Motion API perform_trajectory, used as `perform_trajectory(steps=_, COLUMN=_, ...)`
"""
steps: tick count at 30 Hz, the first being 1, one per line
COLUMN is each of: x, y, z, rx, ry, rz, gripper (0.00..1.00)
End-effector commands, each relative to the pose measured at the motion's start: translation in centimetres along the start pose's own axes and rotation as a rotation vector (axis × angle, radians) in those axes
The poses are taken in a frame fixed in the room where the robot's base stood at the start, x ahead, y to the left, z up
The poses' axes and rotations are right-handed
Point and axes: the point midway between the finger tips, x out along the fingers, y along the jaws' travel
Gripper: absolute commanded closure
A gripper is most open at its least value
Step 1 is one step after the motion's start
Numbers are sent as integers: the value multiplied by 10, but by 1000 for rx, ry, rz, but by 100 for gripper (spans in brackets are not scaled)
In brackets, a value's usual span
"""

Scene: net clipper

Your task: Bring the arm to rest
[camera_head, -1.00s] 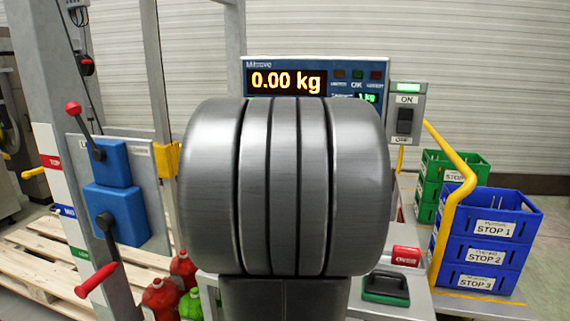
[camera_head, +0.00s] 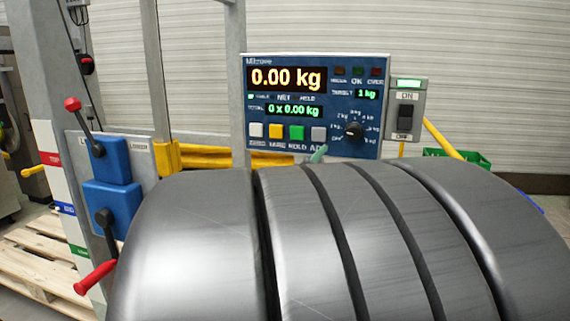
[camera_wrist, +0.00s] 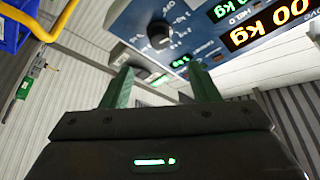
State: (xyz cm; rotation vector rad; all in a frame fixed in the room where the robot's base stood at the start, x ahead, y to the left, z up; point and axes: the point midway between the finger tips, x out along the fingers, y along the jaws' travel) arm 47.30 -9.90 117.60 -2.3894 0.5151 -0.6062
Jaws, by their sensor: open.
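My gripper (camera_wrist: 162,88) shows in the wrist view with its two green fingers spread apart and nothing between them. It points up toward the blue scale panel (camera_wrist: 188,45), whose black knob lies beyond the fingers. In the head view my dark grey arm link fills the lower middle and right and hides most of the gripper. Only a green fingertip (camera_head: 318,153) shows, just in front of the panel's lower edge. The scale panel (camera_head: 300,138) reads 0.00 kg, with total 0 x 0.00 kg and target 1 kg.
A grey ON/OFF switch box (camera_head: 406,108) is beside the panel. Blue lever boxes (camera_head: 112,205) with red-knobbed handles stand on the left, above a wooden pallet (camera_head: 40,245). A yellow rail (camera_head: 215,157) runs behind. A green crate (camera_head: 470,156) is partly hidden at right.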

Motion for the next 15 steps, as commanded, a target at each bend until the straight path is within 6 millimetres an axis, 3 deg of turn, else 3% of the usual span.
perform_trajectory(steps=15, x=104, y=1, z=-1, rx=-2, ry=1, rz=3, gripper=45)
